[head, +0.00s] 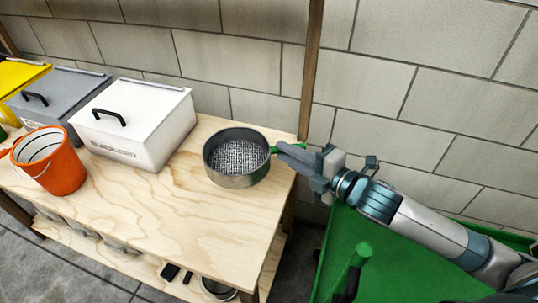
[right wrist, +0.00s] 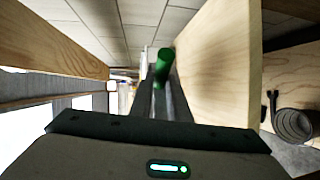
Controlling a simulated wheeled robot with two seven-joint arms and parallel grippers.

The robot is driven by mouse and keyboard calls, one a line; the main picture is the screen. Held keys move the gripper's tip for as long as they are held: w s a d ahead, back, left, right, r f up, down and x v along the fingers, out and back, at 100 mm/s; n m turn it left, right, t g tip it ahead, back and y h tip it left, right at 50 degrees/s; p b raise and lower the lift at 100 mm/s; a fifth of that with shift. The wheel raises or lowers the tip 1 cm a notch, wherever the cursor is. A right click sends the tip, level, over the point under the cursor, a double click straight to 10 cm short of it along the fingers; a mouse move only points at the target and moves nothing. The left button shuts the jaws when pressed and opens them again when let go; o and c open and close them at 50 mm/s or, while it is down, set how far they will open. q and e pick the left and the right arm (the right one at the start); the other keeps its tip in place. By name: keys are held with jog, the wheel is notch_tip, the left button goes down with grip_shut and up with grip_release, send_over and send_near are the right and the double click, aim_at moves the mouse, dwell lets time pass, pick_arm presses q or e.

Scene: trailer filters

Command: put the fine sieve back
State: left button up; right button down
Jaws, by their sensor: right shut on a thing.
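The round metal sieve (head: 237,158), with a fine mesh floor, is at the right end of the wooden table (head: 190,215), near its back edge. It looks level; I cannot tell whether it rests on the wood or hangs just above it. Its green handle (head: 288,147) points right, past the table's end. My right gripper (head: 284,150) reaches in from the right and is shut on this handle. In the right wrist view the green handle (right wrist: 163,65) shows between the fingers, and the sieve's pan is not clearly visible. My left gripper is out of view.
A white lidded box (head: 135,125), a grey box (head: 60,100), a yellow box (head: 18,75) and an orange bucket (head: 50,160) stand left on the table. A wooden post (head: 311,70) rises behind the sieve. A green container (head: 390,250) stands right. The table's front middle is clear.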

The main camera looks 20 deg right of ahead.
jog(key=w+f, duration=0.1)
jog(key=w, duration=0.2)
jog(key=w+f, duration=0.2)
jog(key=w, duration=0.1)
jog(key=w+f, duration=0.2)
jog(key=w, duration=0.1)
jog(key=shift+f, duration=0.15)
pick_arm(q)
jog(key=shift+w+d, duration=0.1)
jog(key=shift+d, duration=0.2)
pick_arm(e)
jog(key=shift+f, duration=2)
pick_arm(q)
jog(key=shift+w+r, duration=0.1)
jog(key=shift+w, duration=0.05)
pick_arm(e)
jog(key=c, duration=2.1)
grip_release()
jog(key=shift+s+f, duration=0.1)
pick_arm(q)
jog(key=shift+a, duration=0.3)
pick_arm(e)
jog(key=o, duration=0.4)
